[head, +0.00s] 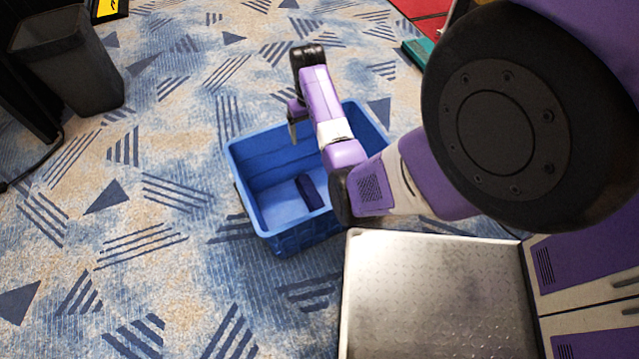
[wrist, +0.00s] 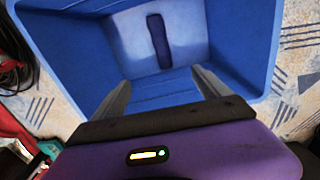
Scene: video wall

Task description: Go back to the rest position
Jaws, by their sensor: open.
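My gripper (head: 292,122) is above the blue crate (head: 243,180) in the head view, pointing down. In the wrist view its two fingers (wrist: 163,88) are spread apart with nothing between them. The crate also fills much of the wrist view (wrist: 235,45). A small dark blue object (head: 309,192) lies on the crate floor. It shows as an elongated dark shape in the wrist view (wrist: 158,40), apart from my fingers. Part of the crate's right side is hidden behind my arm in the head view.
A dark waste bin (head: 75,65) stands at the upper left on the patterned carpet (head: 140,220). A black cable (head: 40,165) runs along the left edge. A green item (head: 415,50) lies near a red area at the top right. The carpet left of the crate is clear.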

